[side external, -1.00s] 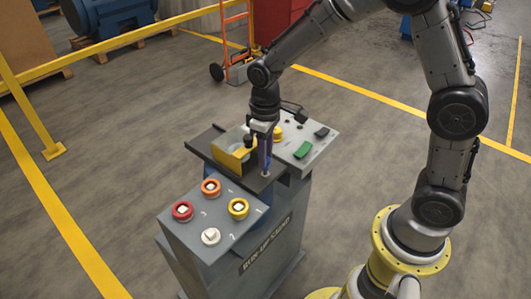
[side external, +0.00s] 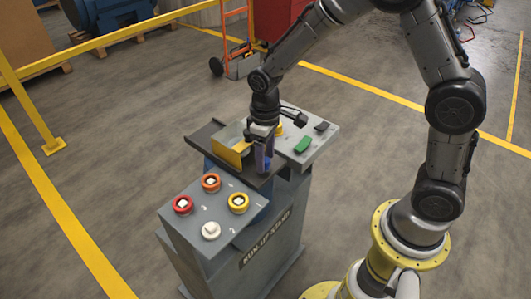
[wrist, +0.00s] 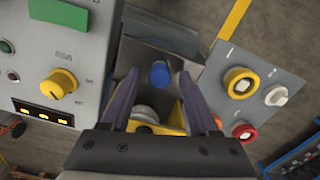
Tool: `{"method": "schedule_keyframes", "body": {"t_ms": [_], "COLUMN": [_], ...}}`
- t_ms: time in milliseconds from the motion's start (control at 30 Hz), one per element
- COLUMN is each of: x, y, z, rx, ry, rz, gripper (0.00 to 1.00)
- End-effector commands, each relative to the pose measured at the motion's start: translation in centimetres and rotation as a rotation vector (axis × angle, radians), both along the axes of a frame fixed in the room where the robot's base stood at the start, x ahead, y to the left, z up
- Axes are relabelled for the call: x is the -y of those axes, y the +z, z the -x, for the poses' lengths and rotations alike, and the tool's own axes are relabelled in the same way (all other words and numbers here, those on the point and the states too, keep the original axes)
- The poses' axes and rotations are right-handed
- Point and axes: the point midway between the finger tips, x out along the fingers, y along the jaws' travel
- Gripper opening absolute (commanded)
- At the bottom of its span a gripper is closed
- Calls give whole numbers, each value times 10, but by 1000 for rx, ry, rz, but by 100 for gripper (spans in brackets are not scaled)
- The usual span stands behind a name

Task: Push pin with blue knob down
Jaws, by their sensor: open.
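The blue knob (wrist: 159,74) shows in the wrist view as a short round cap on the grey plate (wrist: 150,57) of the stand. My gripper (wrist: 160,78) is open, its two purple fingers apart on either side of the knob in that view. I cannot tell the height between fingertips and knob. In the side view my gripper (side external: 263,160) is low over the right part of the dark plate (side external: 205,133), beside a yellow bracket (side external: 233,153). The blue knob cannot be made out there behind the fingers.
A sloped box (side external: 225,235) with red, orange, yellow and white buttons stands in front. A round metal part (wrist: 145,113) and the yellow bracket sit close to the fingers.

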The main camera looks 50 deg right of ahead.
Motion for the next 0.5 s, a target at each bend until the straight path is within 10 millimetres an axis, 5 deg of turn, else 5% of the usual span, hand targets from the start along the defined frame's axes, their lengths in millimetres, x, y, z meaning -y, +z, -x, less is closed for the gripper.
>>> {"method": "schedule_keyframes", "body": {"t_ms": [233, 500], "x": [0, 0], "y": [22, 81], "z": [-2, -2], "rx": [6, 8], "ry": [0, 0], "rz": [-1, -1], "gripper": [62, 62]}}
